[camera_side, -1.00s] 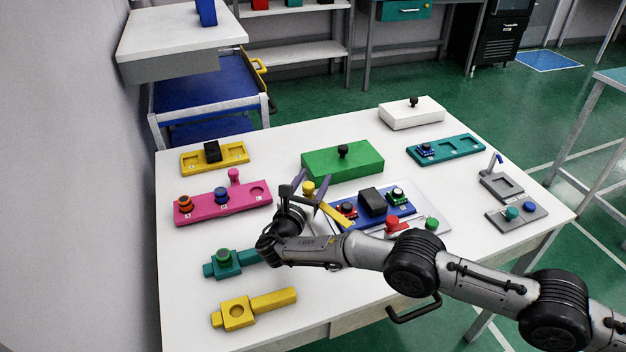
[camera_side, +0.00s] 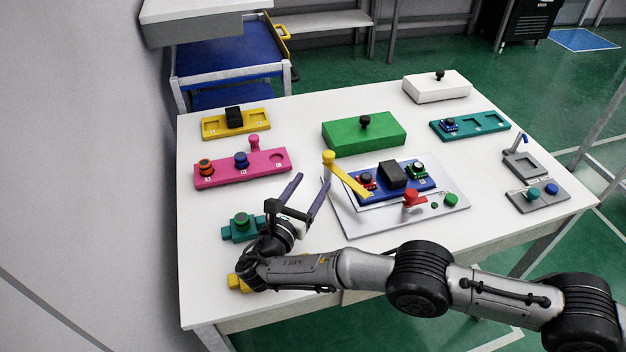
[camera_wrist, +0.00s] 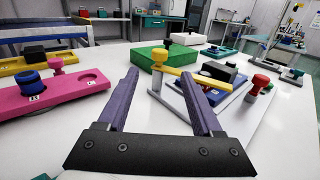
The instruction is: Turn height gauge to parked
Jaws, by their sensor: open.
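The height gauge appears to be the yellow bar (camera_side: 349,179) with a round upright knob (camera_side: 329,157) at its far-left end. It slants across the left edge of the silver base plate (camera_side: 350,226), the knob end beyond the plate. My gripper (camera_side: 312,181) is open and empty, in front of and to the left of the knob, apart from it.
The plate also carries a blue board (camera_side: 404,192) with a black block and a red knob (camera_side: 411,197). A green box (camera_side: 362,134) stands behind, a pink tray (camera_side: 226,174) to the left, a teal fixture (camera_side: 237,231) beside my wrist.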

